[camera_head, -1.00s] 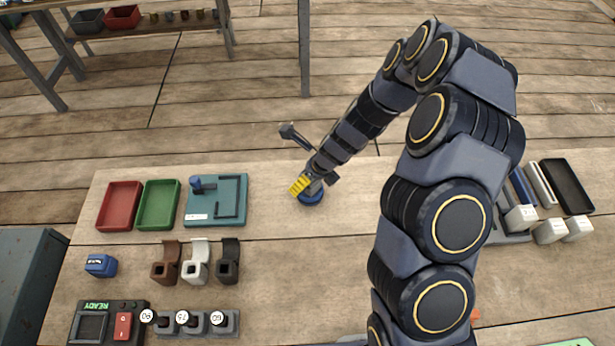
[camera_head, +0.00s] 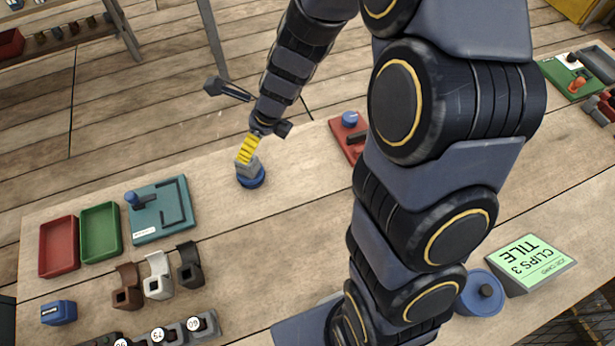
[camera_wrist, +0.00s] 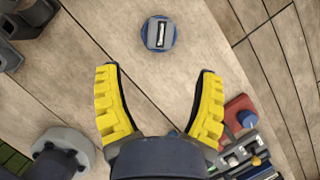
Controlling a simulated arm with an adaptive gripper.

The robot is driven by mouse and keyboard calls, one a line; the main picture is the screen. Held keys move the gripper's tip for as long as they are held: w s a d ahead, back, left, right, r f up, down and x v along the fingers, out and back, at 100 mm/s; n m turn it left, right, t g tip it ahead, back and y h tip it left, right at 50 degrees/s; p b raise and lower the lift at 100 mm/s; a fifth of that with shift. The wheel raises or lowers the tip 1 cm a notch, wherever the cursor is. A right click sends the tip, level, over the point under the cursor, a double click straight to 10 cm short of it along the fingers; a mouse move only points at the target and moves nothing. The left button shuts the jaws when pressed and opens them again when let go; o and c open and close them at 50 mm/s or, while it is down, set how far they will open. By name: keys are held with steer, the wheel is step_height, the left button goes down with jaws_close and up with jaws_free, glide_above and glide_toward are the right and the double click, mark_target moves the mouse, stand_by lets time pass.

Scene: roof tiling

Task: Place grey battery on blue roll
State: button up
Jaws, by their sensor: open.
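The blue roll (camera_head: 252,183) lies flat on the wooden worktop, left of my arm. A grey block that looks like the grey battery (camera_head: 249,169) sits on top of it. In the wrist view the blue roll (camera_wrist: 173,42) shows as a rim around the grey battery (camera_wrist: 153,36), which has a dark and white slot in its top face. My gripper (camera_head: 246,152) has yellow fingers and overlaps the battery's upper edge in the head view. In the wrist view my gripper (camera_wrist: 158,73) is spread open and empty, with the battery beyond the fingertips and apart from them.
A teal tray (camera_head: 148,225), a green tray (camera_head: 100,232) and a red tray (camera_head: 58,246) stand at the left. Brown, white and black holders (camera_head: 158,277) are in front. A red fixture (camera_head: 343,136) is behind my arm. Bare worktop surrounds the roll.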

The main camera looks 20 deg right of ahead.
steer(key=s+a+r+n+g, duration=0.1)
steer(key=s+r+n+g, duration=0.1)
steer(key=s+r+n, duration=1.1)
steer(key=s+d+n+g+h, duration=0.1)
steer(key=s+d+n, duration=0.1)
steer(key=s+n, duration=0.4)
steer(key=s+d+r+n+g+h, duration=0.1)
steer(key=s+d+n+h, duration=0.1)
steer(key=s+n, duration=0.4)
steer(key=shift+s+d+r+n+g, duration=0.3)
steer(key=shift+d+n+g, duration=0.1)
steer(key=shift+d+n, duration=0.4)
steer(key=shift+a, duration=0.15)
